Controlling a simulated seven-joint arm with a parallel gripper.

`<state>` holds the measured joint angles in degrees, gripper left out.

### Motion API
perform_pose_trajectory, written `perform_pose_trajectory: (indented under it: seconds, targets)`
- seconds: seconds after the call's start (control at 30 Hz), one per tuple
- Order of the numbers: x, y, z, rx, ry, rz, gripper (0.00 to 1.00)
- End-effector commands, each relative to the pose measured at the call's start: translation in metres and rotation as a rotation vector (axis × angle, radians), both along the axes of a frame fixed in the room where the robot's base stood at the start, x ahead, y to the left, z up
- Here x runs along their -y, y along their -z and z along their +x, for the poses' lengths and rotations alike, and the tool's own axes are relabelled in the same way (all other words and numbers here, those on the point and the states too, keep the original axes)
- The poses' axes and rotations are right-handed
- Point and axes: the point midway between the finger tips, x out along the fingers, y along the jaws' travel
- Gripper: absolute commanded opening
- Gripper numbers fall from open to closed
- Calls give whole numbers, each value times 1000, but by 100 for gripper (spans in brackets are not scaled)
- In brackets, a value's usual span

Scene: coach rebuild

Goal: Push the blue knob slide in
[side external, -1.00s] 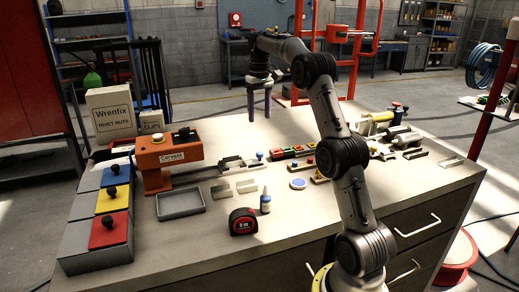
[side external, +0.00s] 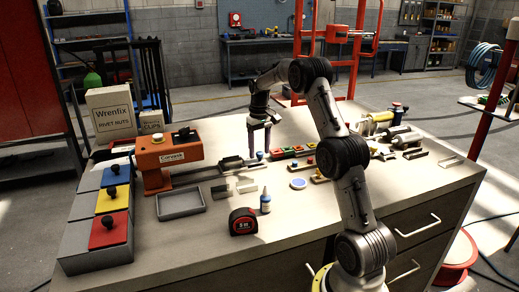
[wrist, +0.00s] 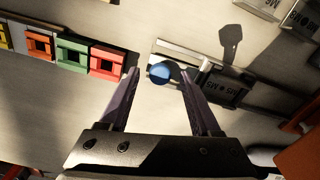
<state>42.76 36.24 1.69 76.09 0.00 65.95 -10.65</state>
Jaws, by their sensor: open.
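The blue knob (wrist: 161,72) sits on a pale slide plate in a rail with a dark block (wrist: 222,88) to its right in the wrist view. In the side view the blue knob (side external: 260,155) is at the right end of the rail (side external: 233,165). My gripper (side external: 258,148) points down over the knob. In the wrist view my gripper (wrist: 160,77) is open, with one finger on either side of the knob. I cannot tell whether either finger touches it.
A row of coloured blocks (side external: 292,151) lies close to the right of the knob. The orange Corvane press (side external: 168,158) stands left of the rail. Metal brackets (side external: 246,186), a grey tray (side external: 181,204), a tape measure (side external: 243,221) and a small bottle (side external: 265,201) lie in front.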

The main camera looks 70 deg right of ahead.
Motion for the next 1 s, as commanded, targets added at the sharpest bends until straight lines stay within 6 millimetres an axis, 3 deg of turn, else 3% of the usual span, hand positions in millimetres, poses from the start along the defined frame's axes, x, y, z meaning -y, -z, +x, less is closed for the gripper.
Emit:
perform_pose_trajectory:
  seconds: [0.23,0.6,1.0]
  targets:
    - [0,1,0,-1,0,1,64]
    - [0,0,0,0,0,0,0]
    - [0,0,0,0,0,0,0]
